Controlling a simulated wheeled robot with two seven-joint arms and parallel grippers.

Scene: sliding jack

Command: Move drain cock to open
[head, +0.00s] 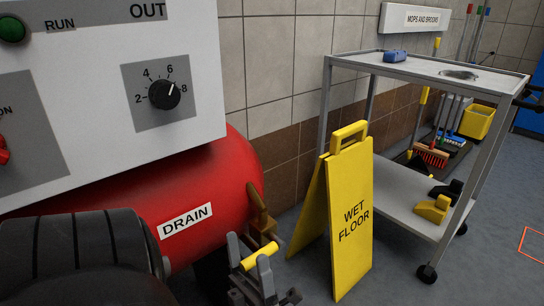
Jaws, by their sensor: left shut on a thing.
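The drain cock sits at the right end of the red tank (215,190), beside the white DRAIN label (185,221). Its brass-coloured body (261,217) shows above my gripper. Its yellow handle (260,256) lies level between the fingers. My left gripper (257,265), grey, is shut on the yellow handle. The joint between handle and body is partly hidden behind the gripper. My right gripper is not in view.
A yellow wet floor sign (350,215) stands just right of the gripper. A grey cart (425,68) stands behind it. A white control panel (100,85) with a dial (164,94) overhangs the tank. Open floor (480,260) lies at the lower right.

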